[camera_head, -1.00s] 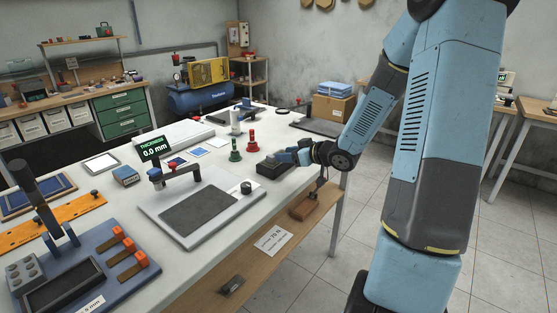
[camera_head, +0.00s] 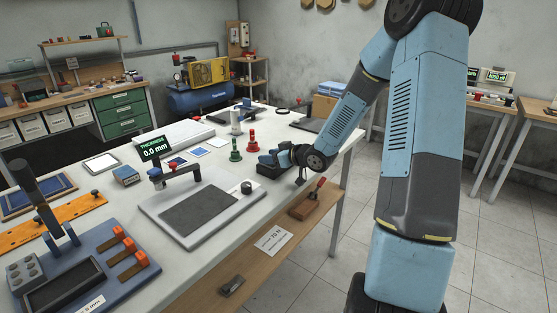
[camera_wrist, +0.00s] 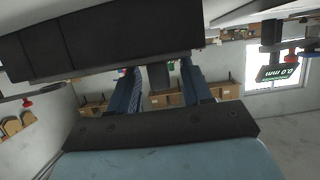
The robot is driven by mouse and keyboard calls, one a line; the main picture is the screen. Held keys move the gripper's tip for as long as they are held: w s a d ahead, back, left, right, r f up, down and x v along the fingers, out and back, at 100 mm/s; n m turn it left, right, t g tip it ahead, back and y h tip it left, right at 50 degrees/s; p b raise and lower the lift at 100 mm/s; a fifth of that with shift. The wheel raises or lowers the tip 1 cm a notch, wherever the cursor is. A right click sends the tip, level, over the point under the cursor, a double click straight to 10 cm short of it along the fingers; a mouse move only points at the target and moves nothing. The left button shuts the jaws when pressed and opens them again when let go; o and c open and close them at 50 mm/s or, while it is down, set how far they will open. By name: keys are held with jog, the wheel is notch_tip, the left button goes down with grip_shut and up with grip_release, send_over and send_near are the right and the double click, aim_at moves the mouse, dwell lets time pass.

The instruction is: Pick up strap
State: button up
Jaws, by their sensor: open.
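I cannot pick out with certainty which thing is the strap. A long orange strip (camera_head: 50,226) with holes lies flat at the left of the bench. Several short brown strips with orange ends (camera_head: 124,254) sit on the blue base (camera_head: 88,280) at the front left. My gripper (camera_head: 268,158) is at the bench's right edge, at a dark block (camera_head: 270,171), far from these strips. In the wrist view my gripper's two blue fingers (camera_wrist: 162,86) stand apart, with a small grey piece (camera_wrist: 158,76) seen between them. I cannot tell whether they touch it.
A grey plate with a dark pad (camera_head: 200,209) and the thickness display (camera_head: 155,148) stand mid-bench. Green (camera_head: 235,151) and red (camera_head: 251,142) posts stand close to my gripper. A large black slab (camera_wrist: 100,40) fills the upper wrist view.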

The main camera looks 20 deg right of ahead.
jog(key=shift+c, duration=0.4)
grip_shut()
jog(key=shift+r, duration=0.1)
